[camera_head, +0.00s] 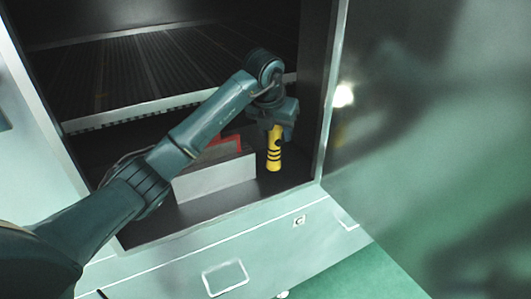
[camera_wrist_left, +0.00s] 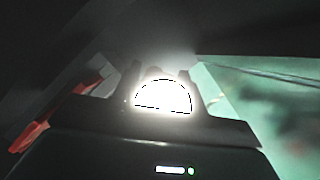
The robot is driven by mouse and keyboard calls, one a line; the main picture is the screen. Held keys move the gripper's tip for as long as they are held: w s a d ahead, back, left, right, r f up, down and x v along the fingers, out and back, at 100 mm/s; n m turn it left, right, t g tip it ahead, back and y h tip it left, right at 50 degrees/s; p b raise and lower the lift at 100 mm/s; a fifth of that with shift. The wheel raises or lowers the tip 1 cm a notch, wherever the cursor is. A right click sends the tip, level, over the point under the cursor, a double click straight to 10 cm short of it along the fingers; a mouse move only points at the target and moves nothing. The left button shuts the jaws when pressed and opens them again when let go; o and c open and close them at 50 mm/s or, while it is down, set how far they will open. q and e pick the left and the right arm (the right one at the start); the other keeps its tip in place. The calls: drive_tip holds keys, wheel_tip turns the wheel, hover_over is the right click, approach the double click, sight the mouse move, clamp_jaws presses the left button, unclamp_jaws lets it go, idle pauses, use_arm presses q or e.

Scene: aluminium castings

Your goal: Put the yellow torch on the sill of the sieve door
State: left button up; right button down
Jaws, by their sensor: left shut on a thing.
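The yellow torch (camera_head: 274,155) with dark bands hangs upright below my left gripper (camera_head: 277,127), which is shut on its upper part. It is inside the cabinet opening, just over the dark sill (camera_head: 225,207) near its right end. I cannot tell whether its lower end touches the sill. In the left wrist view a glaring white half-disc (camera_wrist_left: 163,96) lies between the fingers, probably the torch's end, too bright for detail. The sieve door (camera_head: 430,150) stands open at the right. My right gripper is not in view.
A light grey box-like block (camera_head: 214,179) stands on the sill left of the torch, with a red part (camera_head: 226,142) behind its top edge. The red part also shows in the left wrist view (camera_wrist_left: 38,128). Ribbed dark sieve decks (camera_head: 150,70) lie behind. The right frame post (camera_head: 328,100) is close to the torch.

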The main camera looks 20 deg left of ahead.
sight(276, 145)
use_arm(q)
drive_tip(key=shift+f, duration=0.75)
wheel_tip(276, 145, down, 3)
drive_tip(key=shift+f, duration=0.3)
drive_tip(key=o, duration=1.1)
drive_tip(key=shift+r, duration=0.25)
drive_tip(key=v, duration=1.1)
drive_tip(key=shift+s+r, duration=0.2)
drive_tip(key=shift+r, duration=0.15)
drive_tip(key=shift+d, duration=0.1)
